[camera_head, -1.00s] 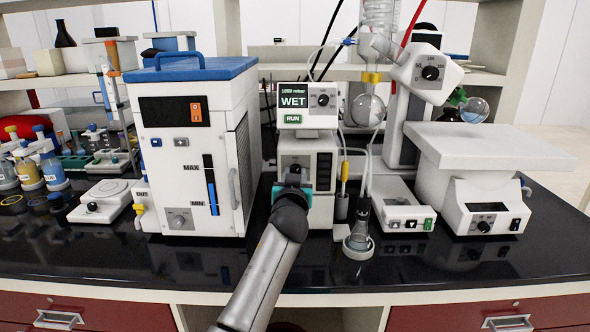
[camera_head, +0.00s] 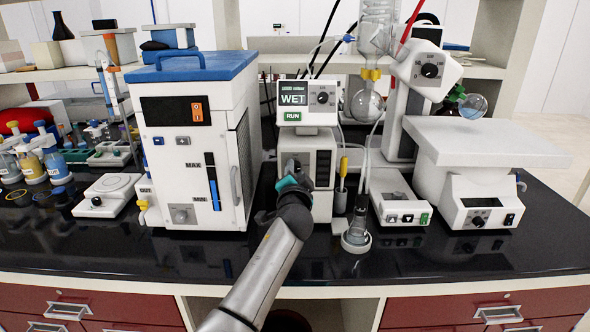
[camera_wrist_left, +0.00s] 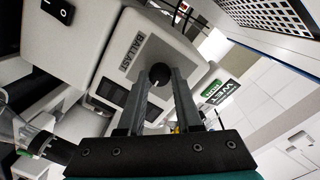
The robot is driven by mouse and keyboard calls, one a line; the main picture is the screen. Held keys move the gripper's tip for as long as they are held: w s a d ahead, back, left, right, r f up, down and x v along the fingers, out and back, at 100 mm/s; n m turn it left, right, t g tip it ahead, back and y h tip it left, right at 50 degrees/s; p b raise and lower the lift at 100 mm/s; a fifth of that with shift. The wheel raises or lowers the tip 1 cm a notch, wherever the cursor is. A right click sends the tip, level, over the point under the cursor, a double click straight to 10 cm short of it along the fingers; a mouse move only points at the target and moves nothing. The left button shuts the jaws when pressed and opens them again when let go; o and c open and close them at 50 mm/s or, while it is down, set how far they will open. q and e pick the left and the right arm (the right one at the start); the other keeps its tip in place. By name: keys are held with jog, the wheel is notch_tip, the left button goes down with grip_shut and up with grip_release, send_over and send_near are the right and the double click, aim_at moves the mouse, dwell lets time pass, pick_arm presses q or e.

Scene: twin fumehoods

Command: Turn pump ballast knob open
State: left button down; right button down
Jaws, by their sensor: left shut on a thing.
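The pump (camera_head: 322,163) is a white box with dark vents below the WET/RUN display (camera_head: 307,103). In the left wrist view its grey plate marked BALLAST (camera_wrist_left: 137,52) carries a round black ballast knob (camera_wrist_left: 160,75) with a light pointer mark. My left gripper (camera_head: 294,172) is in front of the pump's face and hides most of the knob in the head view. In the left wrist view its two fingers (camera_wrist_left: 160,82) are shut on the knob, one on each side. The picture there is strongly tilted. My right gripper is not in view.
A white chiller (camera_head: 185,200) with a blue lid stands close left of the pump. A small flask (camera_head: 356,234), a white control box (camera_head: 400,208) and a large white-topped unit (camera_head: 480,145) stand to the right. The black bench front is mostly clear.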

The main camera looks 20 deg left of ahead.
pick_arm(q)
jog(key=shift+m, duration=0.6)
jog(key=c, duration=0.6)
grip_release()
jog(key=shift+s+d, duration=0.1)
jog(key=shift+s, duration=0.05)
jog(key=shift+s+d, duration=0.1)
jog(key=shift+s, duration=0.2)
jog(key=p+v, duration=0.2)
jog(key=v, duration=1.2)
jog(key=shift+s, duration=0.2)
